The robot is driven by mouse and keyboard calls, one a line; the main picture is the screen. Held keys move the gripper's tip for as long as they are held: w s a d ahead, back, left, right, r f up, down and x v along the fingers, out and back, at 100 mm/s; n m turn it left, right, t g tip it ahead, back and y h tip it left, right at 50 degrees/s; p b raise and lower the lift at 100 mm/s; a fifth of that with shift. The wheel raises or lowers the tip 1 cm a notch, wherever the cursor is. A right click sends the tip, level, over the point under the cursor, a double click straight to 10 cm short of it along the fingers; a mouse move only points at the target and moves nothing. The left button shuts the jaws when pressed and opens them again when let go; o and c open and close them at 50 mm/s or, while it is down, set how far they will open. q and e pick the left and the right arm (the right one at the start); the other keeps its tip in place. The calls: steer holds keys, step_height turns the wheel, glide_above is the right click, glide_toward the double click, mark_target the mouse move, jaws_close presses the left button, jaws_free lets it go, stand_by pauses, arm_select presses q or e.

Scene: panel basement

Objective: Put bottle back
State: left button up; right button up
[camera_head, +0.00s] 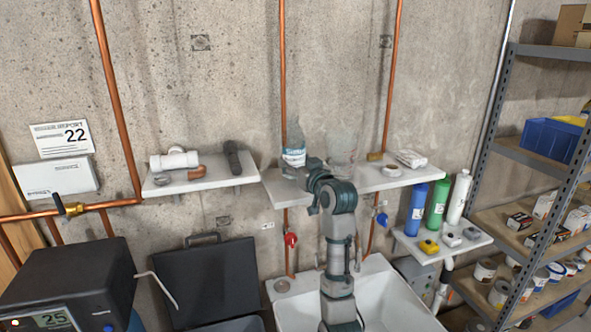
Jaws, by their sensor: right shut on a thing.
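A clear plastic bottle (294,145) with a blue and white label stands upright at the left end of the middle wall shelf (278,187). My right gripper (308,165) is at the bottle's right side and shut on it; the fingertips are small and partly hidden by my own wrist. A second clear, larger bottle (342,148) stands on the same shelf to the right, its lower part behind my arm. My left gripper is not in view.
The left shelf holds pipe fittings (175,159). Copper pipes (283,70) run up the wall. Blue, green and white bottles (437,203) stand lower right. A white sink (390,300) lies below.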

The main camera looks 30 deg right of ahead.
steer(key=shift+a+f, duration=0.2)
steer(key=shift+f, duration=0.35)
steer(key=shift+a+f, duration=0.15)
steer(key=shift+f, duration=0.35)
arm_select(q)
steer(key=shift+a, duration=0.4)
arm_select(e)
steer(key=shift+a, duration=0.4)
steer(key=o, duration=1.4)
steer(key=shift+d+f, duration=0.15)
steer(key=shift+c, duration=0.2)
steer(key=shift+d+f, duration=0.1)
steer(key=shift+d, duration=0.25)
steer(key=shift+s+a+r, duration=0.1)
steer(key=shift+s+r, duration=0.05)
steer(key=shift+r, duration=0.05)
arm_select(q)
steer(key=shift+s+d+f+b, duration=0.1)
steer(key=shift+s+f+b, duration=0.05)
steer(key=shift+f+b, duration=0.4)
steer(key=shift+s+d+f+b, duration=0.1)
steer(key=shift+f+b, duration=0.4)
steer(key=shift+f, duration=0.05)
arm_select(e)
steer(key=s+a, duration=0.1)
steer(key=s, duration=1)
steer(key=shift+s, duration=0.35)
steer(key=shift+a, duration=0.15)
